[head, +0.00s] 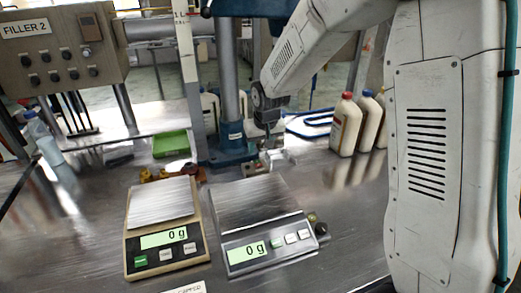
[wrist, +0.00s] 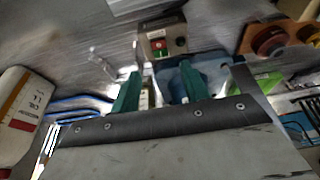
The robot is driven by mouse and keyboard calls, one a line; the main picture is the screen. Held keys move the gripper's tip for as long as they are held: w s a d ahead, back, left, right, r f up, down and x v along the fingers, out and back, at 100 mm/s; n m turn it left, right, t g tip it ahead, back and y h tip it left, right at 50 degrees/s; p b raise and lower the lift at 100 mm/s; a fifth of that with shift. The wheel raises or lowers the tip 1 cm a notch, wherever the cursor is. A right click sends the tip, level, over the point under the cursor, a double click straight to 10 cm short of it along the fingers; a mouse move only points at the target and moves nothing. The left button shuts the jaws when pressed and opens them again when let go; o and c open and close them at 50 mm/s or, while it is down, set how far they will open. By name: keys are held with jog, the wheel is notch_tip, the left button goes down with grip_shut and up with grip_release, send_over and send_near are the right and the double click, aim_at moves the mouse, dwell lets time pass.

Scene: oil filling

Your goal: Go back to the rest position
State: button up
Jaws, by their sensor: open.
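The fingers point over the metal bench, toward a small box with a red and a green button (wrist: 163,42).
A beige scale (head: 165,254) and a grey scale (head: 268,252) both read 0 g. Oil bottles (head: 345,127) stand at the right by blue tubing. A green tray (head: 171,144) lies behind the scales.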

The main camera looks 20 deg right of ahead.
dwell(0.3)
jog(key=shift+g, duration=0.9)
jog(key=s, duration=0.2)
jog(key=s+f, duration=0.1)
jog(key=s, duration=0.1)
jog(key=shift+d+f, duration=0.15)
jog(key=shift+f, duration=0.05)
jog(key=s, duration=0.1)
jog(key=s+r, duration=0.1)
jog(key=s, duration=0.1)
jog(key=shift+s+d+g, duration=0.15)
jog(key=shift+s+g, duration=0.05)
jog(key=shift+g, duration=0.2)
jog(key=s+d+r, duration=0.1)
jog(key=s+r, duration=0.4)
jog(key=s, duration=0.5)
jog(key=s+r, duration=0.5)
jog(key=s, duration=0.5)
jog(key=s+d+r, duration=0.1)
jog(key=s+r, duration=0.4)
jog(key=s, duration=0.5)
jog(key=shift+d+r, duration=0.25)
jog(key=shift+d, duration=0.05)
